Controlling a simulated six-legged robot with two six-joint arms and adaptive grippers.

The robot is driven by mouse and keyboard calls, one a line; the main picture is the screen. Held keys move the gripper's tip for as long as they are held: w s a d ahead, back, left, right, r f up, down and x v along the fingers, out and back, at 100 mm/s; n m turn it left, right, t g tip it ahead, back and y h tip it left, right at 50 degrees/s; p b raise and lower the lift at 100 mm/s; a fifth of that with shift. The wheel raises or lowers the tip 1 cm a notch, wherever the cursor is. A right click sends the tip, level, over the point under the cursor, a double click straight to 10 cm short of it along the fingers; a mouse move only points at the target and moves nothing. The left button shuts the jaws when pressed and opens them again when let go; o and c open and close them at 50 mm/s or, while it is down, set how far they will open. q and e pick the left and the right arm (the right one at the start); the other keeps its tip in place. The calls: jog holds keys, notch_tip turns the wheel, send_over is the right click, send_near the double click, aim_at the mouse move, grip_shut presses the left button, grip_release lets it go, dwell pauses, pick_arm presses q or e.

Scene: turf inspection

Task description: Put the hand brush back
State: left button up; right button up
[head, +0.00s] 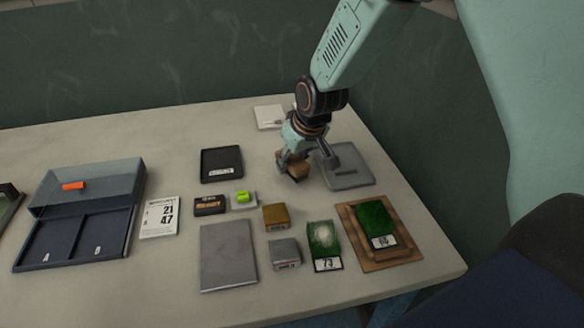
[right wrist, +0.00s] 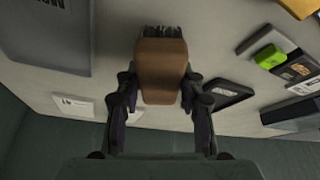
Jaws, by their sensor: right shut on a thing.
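My right gripper (head: 294,163) is shut on the hand brush (head: 298,172), a brown block with dark bristles. In the right wrist view the brush (right wrist: 162,72) sits between the two fingers (right wrist: 160,88), bristles at the far end. In the head view the brush is at the left edge of a flat grey tray (head: 352,180). The tray also shows at the upper left of the right wrist view (right wrist: 45,50). I cannot tell whether the brush touches anything below. The gripper hides part of it. My left gripper is not in view.
A black tray (head: 221,165) lies left of the brush and a white card (head: 270,116) behind it. In front are a brown block (head: 276,216), a grey block (head: 285,253), turf samples (head: 323,239) (head: 375,218) and a grey plate (head: 229,256). A two-part bin (head: 85,225) stands left.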

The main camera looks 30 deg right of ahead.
jog(key=shift+d+f, duration=0.1)
jog(key=shift+f, duration=0.85)
jog(key=shift+w+d+f, duration=0.15)
jog(key=shift+d+f, duration=0.05)
jog(key=shift+f, duration=0.1)
jog(key=shift+a, duration=0.15)
jog(key=shift+a+f+b, duration=0.1)
jog(key=shift+b, duration=0.25)
jog(key=o, duration=1)
